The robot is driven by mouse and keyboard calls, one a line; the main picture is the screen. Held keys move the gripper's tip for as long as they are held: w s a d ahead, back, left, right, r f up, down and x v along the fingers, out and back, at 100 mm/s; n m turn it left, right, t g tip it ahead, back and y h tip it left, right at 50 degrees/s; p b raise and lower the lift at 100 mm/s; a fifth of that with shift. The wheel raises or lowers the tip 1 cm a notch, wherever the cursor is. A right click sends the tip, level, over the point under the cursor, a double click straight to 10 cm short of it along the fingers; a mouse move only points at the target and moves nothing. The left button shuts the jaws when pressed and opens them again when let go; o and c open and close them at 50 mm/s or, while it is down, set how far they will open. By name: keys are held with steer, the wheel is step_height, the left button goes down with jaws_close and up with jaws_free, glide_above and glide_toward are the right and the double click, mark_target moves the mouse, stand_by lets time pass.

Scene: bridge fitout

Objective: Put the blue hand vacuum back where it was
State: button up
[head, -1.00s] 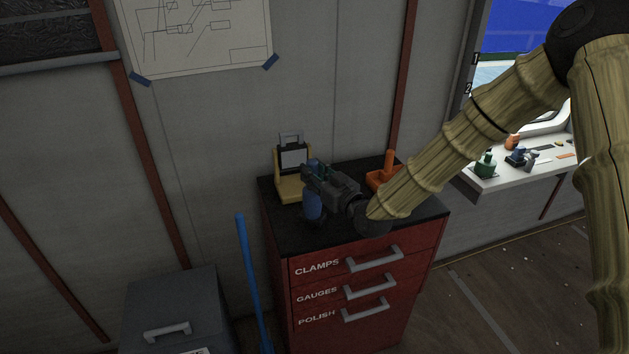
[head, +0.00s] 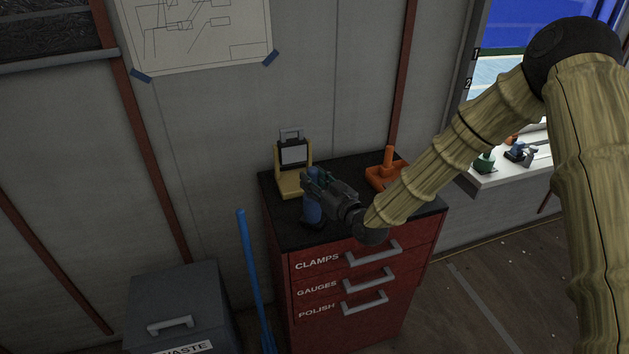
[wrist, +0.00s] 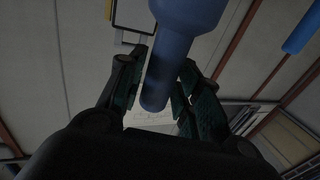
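The blue hand vacuum (head: 312,209) stands on the dark top of the red drawer cabinet (head: 352,285), near its front left part. Its base seems to rest on the top. My gripper (head: 318,183) is at the vacuum's upper part, coming from the right. In the wrist view the vacuum's blue body (wrist: 168,60) lies between the two fingers of my gripper (wrist: 165,90). The gripper hides part of the vacuum in the head view.
A yellow stand (head: 291,180) with a pale panel is behind the vacuum, near the wall. An orange holder (head: 386,172) with an upright post sits at the back right. A blue pole (head: 252,275) and a grey waste bin (head: 178,305) stand left of the cabinet.

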steer(key=shift+o, duration=0.6)
steer(key=shift+r, duration=0.15)
steer(key=shift+s+d, duration=0.15)
steer(key=shift+s, duration=0.05)
steer(key=b+v, duration=0.5)
steer(key=v, duration=0.7)
steer(key=s+d+f+m+g+h, duration=0.1)
steer(key=s+d+f+g+h, duration=0.1)
steer(key=s+f, duration=0.5)
steer(key=s+d+f+m+g+h, duration=0.1)
steer(key=s+f+m+g+h, duration=0.15)
steer(key=f, duration=0.85)
steer(key=s+d+f+m+g+h, duration=0.1)
steer(key=s+d+f+g, duration=0.1)
steer(key=s+f, duration=0.5)
steer(key=s+d+f+m+g+h, duration=0.1)
steer(key=s+d+f+g, duration=0.1)
steer(key=s+f, duration=0.3)
steer(key=s+d+f+m+g+h, duration=0.1)
steer(key=s+d+f+g+h, duration=0.1)
steer(key=s, duration=0.9)
steer(key=s+d+f+m+g+h, duration=0.1)
steer(key=s+d+f+g+h, duration=0.1)
steer(key=s+d+f+g, duration=0.2)
steer(key=s+d+f, duration=0.2)
steer(key=s+f, duration=0.2)
steer(key=shift+s, duration=0.4)
